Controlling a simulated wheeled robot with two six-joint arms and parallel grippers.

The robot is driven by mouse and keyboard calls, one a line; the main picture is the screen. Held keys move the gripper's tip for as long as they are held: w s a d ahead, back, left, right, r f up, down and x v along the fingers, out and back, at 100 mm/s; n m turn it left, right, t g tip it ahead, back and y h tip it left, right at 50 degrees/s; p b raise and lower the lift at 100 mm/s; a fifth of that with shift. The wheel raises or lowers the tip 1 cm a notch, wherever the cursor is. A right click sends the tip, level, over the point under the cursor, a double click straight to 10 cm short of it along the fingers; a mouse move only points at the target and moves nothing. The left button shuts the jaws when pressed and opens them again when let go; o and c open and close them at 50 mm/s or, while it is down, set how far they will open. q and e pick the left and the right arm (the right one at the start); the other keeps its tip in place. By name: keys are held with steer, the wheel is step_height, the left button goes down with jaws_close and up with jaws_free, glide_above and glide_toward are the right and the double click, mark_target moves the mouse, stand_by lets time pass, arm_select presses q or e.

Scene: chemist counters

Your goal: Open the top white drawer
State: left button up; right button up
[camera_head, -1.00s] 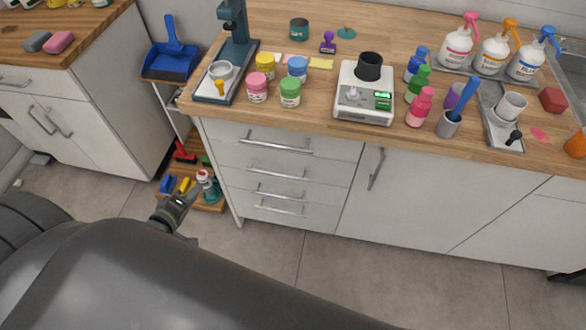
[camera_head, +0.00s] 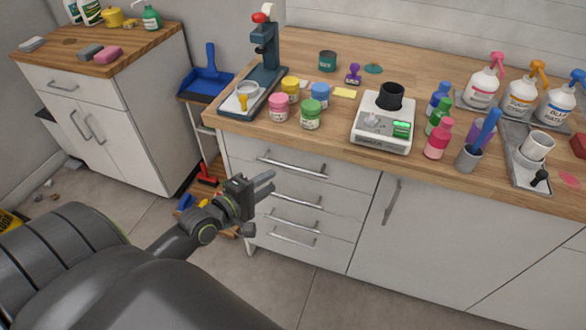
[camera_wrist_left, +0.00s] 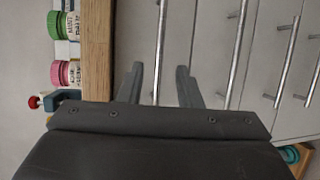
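The top white drawer (camera_head: 345,177) is closed, just under the wooden counter top, with a long silver bar handle (camera_head: 290,164). My left gripper (camera_head: 268,183) is in front of the left part of the drawer stack, a little below that handle in the head view. In the left wrist view, its two fingers (camera_wrist_left: 158,82) are apart and empty. The top handle (camera_wrist_left: 161,42) runs between them in that picture, seemingly beyond the tips; contact is not visible. My right gripper is in neither view.
Lower drawers with similar handles (camera_head: 296,200) sit below, closed. A cupboard door (camera_head: 425,220) is to the right. The wooden counter (camera_head: 340,150) holds jars, a scale (camera_head: 383,132) and bottles. A shelf with a blue dustpan (camera_head: 207,80) stands left of the drawers.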

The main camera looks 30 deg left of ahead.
mark_target(292, 166)
arm_select(q)
steer(key=b+x, duration=0.1)
steer(key=x, duration=0.8)
steer(key=shift+w+f, duration=0.1)
steer(key=shift+w, duration=0.3)
steer(key=shift+d, duration=0.1)
jaws_close()
